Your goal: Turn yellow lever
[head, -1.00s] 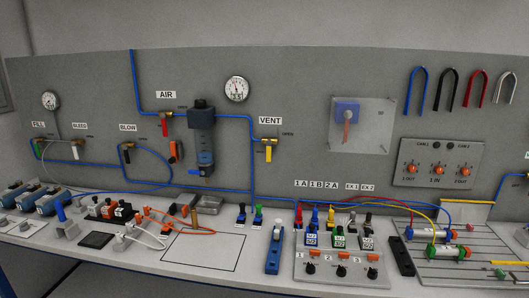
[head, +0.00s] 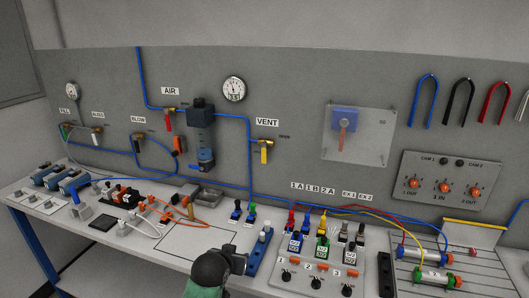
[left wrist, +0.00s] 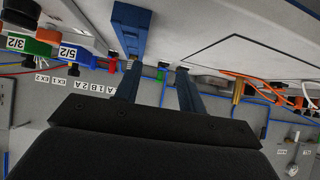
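The yellow lever (head: 264,153) hangs straight down from a brass valve on the blue air line, under the VENT label (head: 267,122) on the grey panel. I cannot make it out in the left wrist view. My left gripper (head: 236,262) is low at the front of the bench, well below and in front of the lever. In the left wrist view my left gripper (left wrist: 157,70) has its two fingers apart with nothing between them. My right gripper is not in view.
A red lever (head: 169,122) and a filter unit (head: 201,135) are left of the yellow lever.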

